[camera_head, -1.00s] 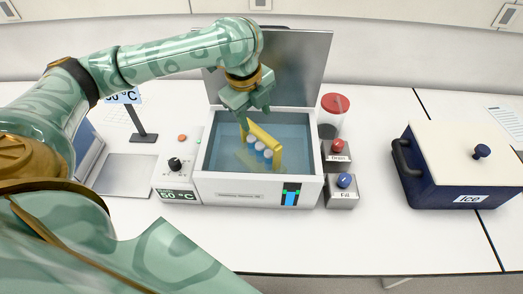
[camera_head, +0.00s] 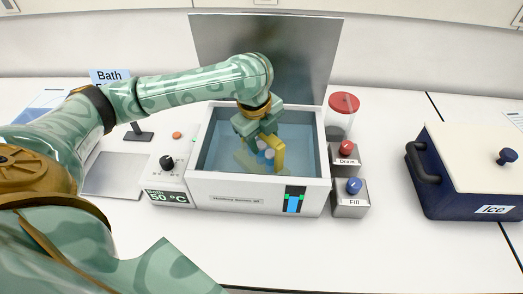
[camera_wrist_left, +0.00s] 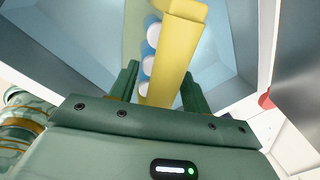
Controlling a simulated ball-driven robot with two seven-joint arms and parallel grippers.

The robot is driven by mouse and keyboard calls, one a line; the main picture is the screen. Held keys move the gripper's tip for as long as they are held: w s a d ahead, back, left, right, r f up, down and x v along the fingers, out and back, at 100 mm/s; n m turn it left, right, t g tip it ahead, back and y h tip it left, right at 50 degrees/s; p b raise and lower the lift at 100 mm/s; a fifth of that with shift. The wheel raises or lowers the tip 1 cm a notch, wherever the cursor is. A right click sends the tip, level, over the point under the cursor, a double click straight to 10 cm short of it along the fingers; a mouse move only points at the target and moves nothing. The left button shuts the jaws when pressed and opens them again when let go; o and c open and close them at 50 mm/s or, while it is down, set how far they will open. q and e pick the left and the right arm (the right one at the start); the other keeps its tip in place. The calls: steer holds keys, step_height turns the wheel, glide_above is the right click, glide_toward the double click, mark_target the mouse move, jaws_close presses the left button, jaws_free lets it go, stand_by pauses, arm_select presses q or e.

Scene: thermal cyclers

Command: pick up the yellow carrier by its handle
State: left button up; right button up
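The yellow carrier (camera_head: 278,155) stands in the water bath (camera_head: 258,193) and holds several capped tubes (camera_head: 265,152). My left gripper (camera_head: 264,138) is over it, pointing down into the bath, and hides much of the handle in the head view. In the left wrist view the yellow handle bar (camera_wrist_left: 172,52) lies between the two fingers (camera_wrist_left: 160,88), nearer the right one. A gap shows on the left side of the bar, so the gripper is open around it. White tube caps (camera_wrist_left: 149,66) show beside the bar. My right gripper is not in view.
The bath's lid (camera_head: 265,50) stands open behind it. The Drain button box (camera_head: 345,155), Fill button box (camera_head: 351,200) and a red-capped jar (camera_head: 342,108) are right of the bath. A blue ice box (camera_head: 470,175) stands farther right. The dial panel (camera_head: 167,175) is at left.

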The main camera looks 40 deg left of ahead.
arm_select(q)
jaws_close()
